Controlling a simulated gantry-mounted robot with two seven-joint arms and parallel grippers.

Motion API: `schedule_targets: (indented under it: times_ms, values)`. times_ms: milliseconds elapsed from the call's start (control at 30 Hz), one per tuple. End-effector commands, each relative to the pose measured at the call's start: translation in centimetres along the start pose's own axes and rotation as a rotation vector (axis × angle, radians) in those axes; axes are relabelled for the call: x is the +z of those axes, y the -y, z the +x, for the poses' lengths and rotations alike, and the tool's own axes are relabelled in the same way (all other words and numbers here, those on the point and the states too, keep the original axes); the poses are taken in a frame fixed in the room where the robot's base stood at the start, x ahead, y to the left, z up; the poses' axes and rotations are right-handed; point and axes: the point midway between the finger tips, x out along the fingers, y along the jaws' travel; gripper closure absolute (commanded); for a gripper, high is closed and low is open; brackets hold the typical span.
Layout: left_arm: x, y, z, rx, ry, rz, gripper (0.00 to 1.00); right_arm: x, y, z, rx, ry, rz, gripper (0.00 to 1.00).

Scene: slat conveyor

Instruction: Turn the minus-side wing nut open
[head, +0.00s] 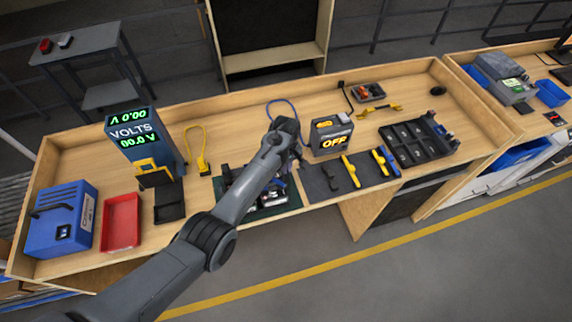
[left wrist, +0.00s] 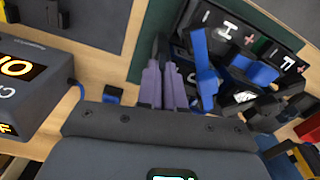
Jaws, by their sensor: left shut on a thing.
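The work unit, a group of black, blue and metal parts, lies on a dark green mat (head: 290,208) in the head view, partly hidden by my left arm. In the left wrist view it shows as black blocks with white letters and red plus marks (left wrist: 232,32), with blue parts (left wrist: 203,68) beside my fingers. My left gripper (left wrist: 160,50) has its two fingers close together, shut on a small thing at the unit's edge. That thing, seemingly the minus-side wing nut, is hidden between the fingers. My right gripper is not in view.
A box reading OFF (head: 331,138) stands close right of my left gripper. A dark tool mat (head: 320,188) lies to its right, with a black divided tray (head: 415,145) beyond. The VOLTS meter (head: 140,135), red tray (head: 120,222) and blue case (head: 65,220) stand left.

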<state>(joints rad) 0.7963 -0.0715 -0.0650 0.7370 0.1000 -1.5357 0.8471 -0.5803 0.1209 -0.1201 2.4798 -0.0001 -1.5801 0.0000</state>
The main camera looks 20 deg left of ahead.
Motion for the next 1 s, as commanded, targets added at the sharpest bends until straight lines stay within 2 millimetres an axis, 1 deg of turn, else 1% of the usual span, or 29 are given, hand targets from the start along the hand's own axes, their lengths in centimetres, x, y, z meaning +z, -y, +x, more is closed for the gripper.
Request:
schedule_targets:
  times_ms: [33, 200, 467, 767, 1000]
  values:
    - [0.1, 0.0, -0.2, -0.001, 0.001, -0.04, 1.0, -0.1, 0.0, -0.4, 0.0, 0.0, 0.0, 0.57]
    - [0.1, 0.0, -0.2, -0.001, 0.001, -0.196, 1.0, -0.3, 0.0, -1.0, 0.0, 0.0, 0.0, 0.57]
    - [0.1, 0.0, -0.1, 0.0, 0.001, -0.444, 1.0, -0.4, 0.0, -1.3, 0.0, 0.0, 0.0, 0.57]
    - [0.1, -0.1, 0.1, 0.0, 0.001, -0.731, 1.0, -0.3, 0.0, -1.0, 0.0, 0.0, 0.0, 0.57]
    - [0.1, -0.1, 0.1, 0.0, 0.001, -0.956, 1.0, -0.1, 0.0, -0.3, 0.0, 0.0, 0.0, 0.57]
